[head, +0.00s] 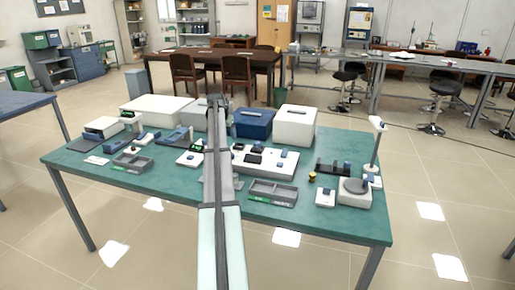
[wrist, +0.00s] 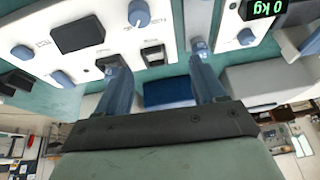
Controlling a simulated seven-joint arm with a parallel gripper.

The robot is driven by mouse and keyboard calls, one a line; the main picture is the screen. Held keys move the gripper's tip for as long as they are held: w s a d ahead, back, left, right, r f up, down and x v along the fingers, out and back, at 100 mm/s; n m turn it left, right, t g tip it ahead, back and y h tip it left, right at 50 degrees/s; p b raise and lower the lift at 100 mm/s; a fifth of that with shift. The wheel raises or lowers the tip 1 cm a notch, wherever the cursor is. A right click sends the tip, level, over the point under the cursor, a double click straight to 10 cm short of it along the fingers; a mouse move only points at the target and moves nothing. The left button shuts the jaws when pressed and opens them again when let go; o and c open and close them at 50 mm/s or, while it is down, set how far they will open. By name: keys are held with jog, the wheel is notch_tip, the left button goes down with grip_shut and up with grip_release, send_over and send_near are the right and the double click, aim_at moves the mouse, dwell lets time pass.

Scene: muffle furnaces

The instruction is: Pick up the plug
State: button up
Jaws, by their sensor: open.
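I cannot make out for certain which small thing is the plug; no part in either view is clearly one. My gripper (wrist: 155,54) is open, with its two bluish fingers apart and nothing seen held between them. In the wrist view a white control panel (wrist: 105,62) with blue knobs and dark switches lies beyond the fingertips. A black switch (wrist: 154,55) on it shows between the fingers. In the head view my gripper (head: 217,103) is over the back middle of the green table (head: 150,185), and my arm hides part of the table behind it.
A blue box (head: 254,124) and a white box (head: 295,125) stand at the back right, and a long white box (head: 156,107) at the back left. Grey trays (head: 271,192) lie in front. The front edge is mostly clear.

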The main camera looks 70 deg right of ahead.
jog(key=m+g, duration=0.1)
jog(key=m, duration=0.1)
send_near(257, 142)
jog(key=f, duration=0.2)
jog(key=s+f, duration=0.1)
jog(key=f, duration=0.1)
jog(key=shift+d+f, duration=0.1)
jog(key=shift+d, duration=0.3)
jog(key=shift+d+f, duration=0.45)
jog(key=shift+f, duration=0.1)
jog(key=x, duration=0.4)
jog(key=shift+w+d, duration=0.1)
jog(key=shift+w, duration=0.1)
jog(key=c, duration=1.1)
jog(key=shift+r, duration=0.1)
jog(key=shift+c, duration=0.2)
